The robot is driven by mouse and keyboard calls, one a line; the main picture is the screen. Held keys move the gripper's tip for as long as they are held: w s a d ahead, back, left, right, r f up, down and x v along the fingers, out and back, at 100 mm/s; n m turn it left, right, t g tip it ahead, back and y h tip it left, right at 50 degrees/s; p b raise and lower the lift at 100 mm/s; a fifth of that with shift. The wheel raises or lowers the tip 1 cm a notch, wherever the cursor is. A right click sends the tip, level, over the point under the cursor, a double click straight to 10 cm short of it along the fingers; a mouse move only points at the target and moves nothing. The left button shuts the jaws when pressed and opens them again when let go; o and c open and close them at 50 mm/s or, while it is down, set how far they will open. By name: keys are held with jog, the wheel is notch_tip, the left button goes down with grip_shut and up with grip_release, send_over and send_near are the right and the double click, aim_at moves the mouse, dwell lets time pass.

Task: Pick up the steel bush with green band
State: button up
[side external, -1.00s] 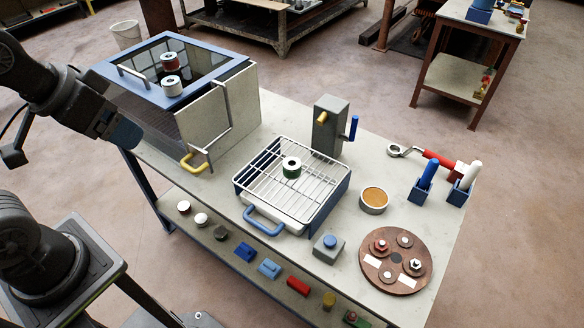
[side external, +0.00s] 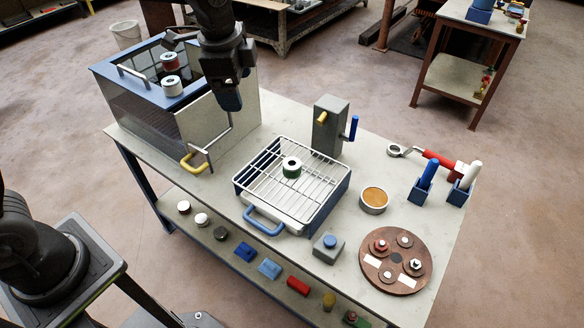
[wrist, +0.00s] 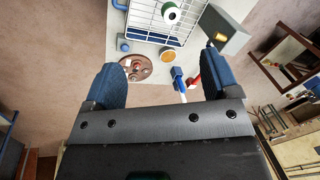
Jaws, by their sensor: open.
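The steel bush with green band (side external: 292,167) sits on the wire rack (side external: 318,190) of the tray with the blue handle, in the middle of the bench. It also shows near the top of the wrist view (wrist: 170,12). My gripper (side external: 232,104) hangs above the bench, up and left of the bush, near the blue-topped cabinet. In the wrist view my gripper (wrist: 162,82) has its two blue fingers wide apart, with nothing between them. The bush stands clear of the fingers.
The blue-topped cabinet (side external: 246,68) carries two bushes, one with a red-brown band (side external: 169,61). A grey block with levers (side external: 328,128) stands behind the rack. A bowl (side external: 374,200), a round wooden board (side external: 376,280) and blue holders (side external: 420,192) lie to the right.

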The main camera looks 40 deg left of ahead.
jog(key=w+d+f+m+g, duration=0.1)
jog(key=w+d+f+m, duration=0.25)
jog(key=w+f, duration=0.25)
jog(key=m+g+y, duration=0.1)
jog(key=m, duration=0.4)
send_near(292, 163)
jog(key=f, duration=0.5)
jog(key=shift+s+f, duration=0.1)
jog(key=shift+s, duration=0.25)
jog(key=shift+w+a+f, duration=0.15)
jog(key=shift+a+f, duration=0.05)
jog(key=shift+f, duration=0.65)
jog(key=shift+w+a+f, duration=0.15)
jog(key=shift+a+f, duration=0.05)
jog(key=shift+f, duration=0.7)
jog(key=shift+w+a+f, duration=0.15)
jog(key=shift+a+f, duration=0.05)
jog(key=shift+f, duration=0.65)
jog(key=shift+r, duration=0.1)
jog(key=c, duration=1.3)
